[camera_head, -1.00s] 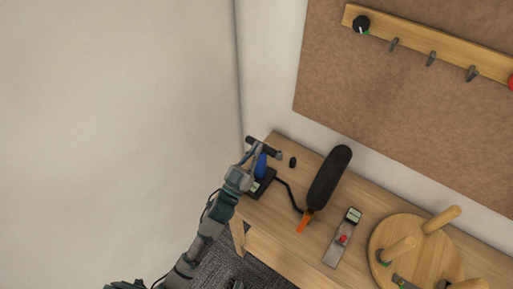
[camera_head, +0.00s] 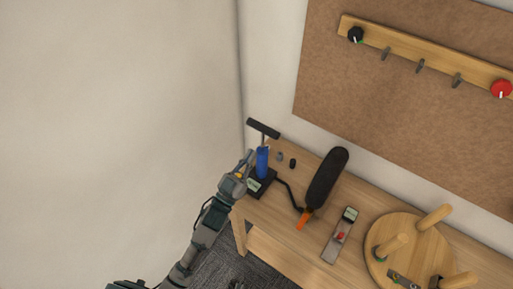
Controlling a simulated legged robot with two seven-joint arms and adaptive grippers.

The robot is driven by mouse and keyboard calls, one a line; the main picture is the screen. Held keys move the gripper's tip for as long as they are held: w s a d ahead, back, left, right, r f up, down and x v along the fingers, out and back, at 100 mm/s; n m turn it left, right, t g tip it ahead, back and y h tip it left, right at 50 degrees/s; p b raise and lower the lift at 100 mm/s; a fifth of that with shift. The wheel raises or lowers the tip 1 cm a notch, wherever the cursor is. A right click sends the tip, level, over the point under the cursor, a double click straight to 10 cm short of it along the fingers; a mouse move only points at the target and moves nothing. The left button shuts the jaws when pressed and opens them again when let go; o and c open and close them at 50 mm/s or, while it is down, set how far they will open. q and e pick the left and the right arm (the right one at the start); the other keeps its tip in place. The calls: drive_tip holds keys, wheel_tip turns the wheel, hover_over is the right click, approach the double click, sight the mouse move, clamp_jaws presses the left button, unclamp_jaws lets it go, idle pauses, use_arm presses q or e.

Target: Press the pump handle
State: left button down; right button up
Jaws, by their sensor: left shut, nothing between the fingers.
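The pump (camera_head: 262,160) stands at the left end of the wooden table, with a blue cylinder on a dark base. Its black T-shaped pump handle (camera_head: 263,128) is raised on a rod above the cylinder. My left gripper (camera_head: 249,157) is shut and empty, just left of the blue cylinder and lower in the picture than the handle. I cannot tell whether it touches the pump. My right gripper is not in view.
A hook rail (camera_head: 405,50) is on the wall board. Bare wall is at left.

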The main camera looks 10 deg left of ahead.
use_arm(q)
drive_tip(key=v, duration=0.5)
drive_tip(key=shift+s+a+b, duration=0.15)
drive_tip(key=shift+s+b, duration=0.05)
drive_tip(key=shift+b, duration=0.1)
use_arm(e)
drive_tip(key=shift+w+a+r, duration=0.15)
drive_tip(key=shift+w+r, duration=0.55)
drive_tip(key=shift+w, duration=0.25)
